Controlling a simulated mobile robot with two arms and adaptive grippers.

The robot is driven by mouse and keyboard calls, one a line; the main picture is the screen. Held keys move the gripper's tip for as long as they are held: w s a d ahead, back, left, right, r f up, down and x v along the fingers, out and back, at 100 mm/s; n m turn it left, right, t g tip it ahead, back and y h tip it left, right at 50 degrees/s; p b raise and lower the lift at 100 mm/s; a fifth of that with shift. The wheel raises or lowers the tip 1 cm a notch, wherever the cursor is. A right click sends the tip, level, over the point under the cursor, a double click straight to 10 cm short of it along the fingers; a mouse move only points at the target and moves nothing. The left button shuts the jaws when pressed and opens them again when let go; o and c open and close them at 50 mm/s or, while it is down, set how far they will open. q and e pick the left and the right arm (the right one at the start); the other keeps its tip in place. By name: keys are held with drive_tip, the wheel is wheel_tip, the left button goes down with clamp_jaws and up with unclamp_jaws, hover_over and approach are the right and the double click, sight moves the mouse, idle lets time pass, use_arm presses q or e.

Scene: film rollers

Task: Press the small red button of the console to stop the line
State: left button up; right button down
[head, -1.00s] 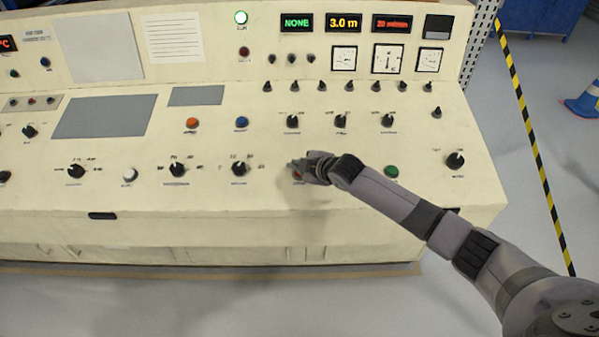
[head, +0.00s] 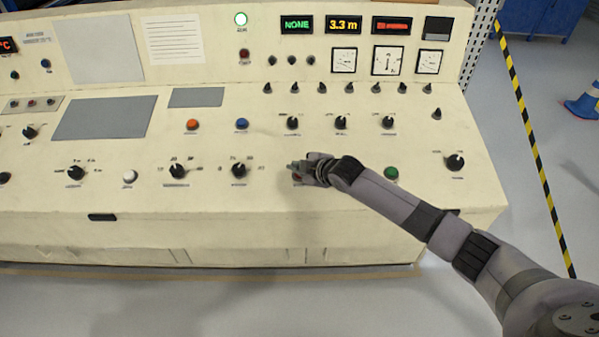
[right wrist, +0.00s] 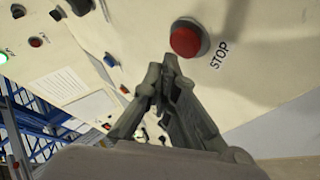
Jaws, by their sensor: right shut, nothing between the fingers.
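The red button (right wrist: 187,39) shows in the right wrist view with a grey collar and the word STOP beside it. In the head view only a sliver of it (head: 297,179) shows beneath my right gripper (head: 293,167). In the right wrist view the right gripper (right wrist: 164,68) is shut and empty, its fingertips just below and left of the button. A gap shows between them in the picture; the height above the panel is hard to tell. The cream console (head: 270,194) bears the button on its sloping front. My left gripper is not in view.
A green button (head: 391,173) lies right of the gripper, under my forearm's edge. Black knobs such as this one (head: 239,170) stand to the left. A green lamp (head: 240,19) is lit, and the yellow display (head: 343,25) reads 3.3 m.

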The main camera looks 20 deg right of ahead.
drive_tip(key=shift+f, duration=0.1)
drive_tip(key=shift+w+f, duration=0.1)
drive_tip(key=shift+f, duration=0.2)
drive_tip(key=shift+f+b, duration=0.5)
drive_tip(key=shift+b, duration=0.1)
idle(0.7)
drive_tip(key=shift+d, duration=0.1)
drive_tip(key=shift+r+p, duration=0.85)
drive_tip(key=shift+p, duration=0.2)
drive_tip(key=shift+r, duration=0.1)
drive_tip(key=r+p, duration=0.2)
drive_tip(key=s+r+p, duration=0.1)
drive_tip(key=r+p, duration=0.1)
drive_tip(key=p, duration=0.1)
drive_tip(key=shift+s+a+r, duration=0.2)
drive_tip(key=shift+r, duration=0.15)
